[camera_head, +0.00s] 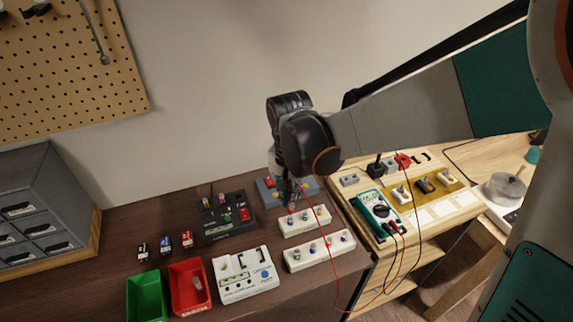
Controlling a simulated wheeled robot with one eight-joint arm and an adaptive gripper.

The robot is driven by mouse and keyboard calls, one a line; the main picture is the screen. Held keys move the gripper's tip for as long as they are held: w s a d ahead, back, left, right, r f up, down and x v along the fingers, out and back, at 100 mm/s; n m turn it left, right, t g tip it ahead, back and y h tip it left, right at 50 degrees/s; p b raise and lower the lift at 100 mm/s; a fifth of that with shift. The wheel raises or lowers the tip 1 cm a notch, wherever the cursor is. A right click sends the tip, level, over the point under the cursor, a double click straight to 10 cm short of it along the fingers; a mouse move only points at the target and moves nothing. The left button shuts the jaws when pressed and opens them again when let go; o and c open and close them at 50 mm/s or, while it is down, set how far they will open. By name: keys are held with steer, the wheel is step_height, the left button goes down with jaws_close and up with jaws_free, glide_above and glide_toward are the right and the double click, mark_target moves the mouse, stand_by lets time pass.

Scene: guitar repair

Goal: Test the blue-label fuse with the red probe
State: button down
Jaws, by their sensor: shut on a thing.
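My gripper (291,203) points down over the back of the dark bench, shut on the red probe (291,211). Only a little of the probe shows between the fingers, and its red lead (329,247) loops down to the right. The lead runs back toward the teal multimeter (375,211) on the right bench. A small blue-and-white piece (165,243) stands at the left between a black-and-white one and a red-and-white one. It may be the blue-label fuse, but its label is too small to read. My gripper is well to its right.
Two white strips (321,254) with several coloured pieces lie just in front of my gripper. A dark panel (213,234), a white tester (225,293), a green bin (143,275) and a red bin (176,271) stand left. The gap between benches is crossed by leads.

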steer(key=shift+f+b, duration=0.3)
steer(key=shift+f, duration=0.05)
stand_by(1.4)
stand_by(1.0)
steer(key=shift+r+p, duration=2.3)
steer(key=shift+r, duration=0.75)
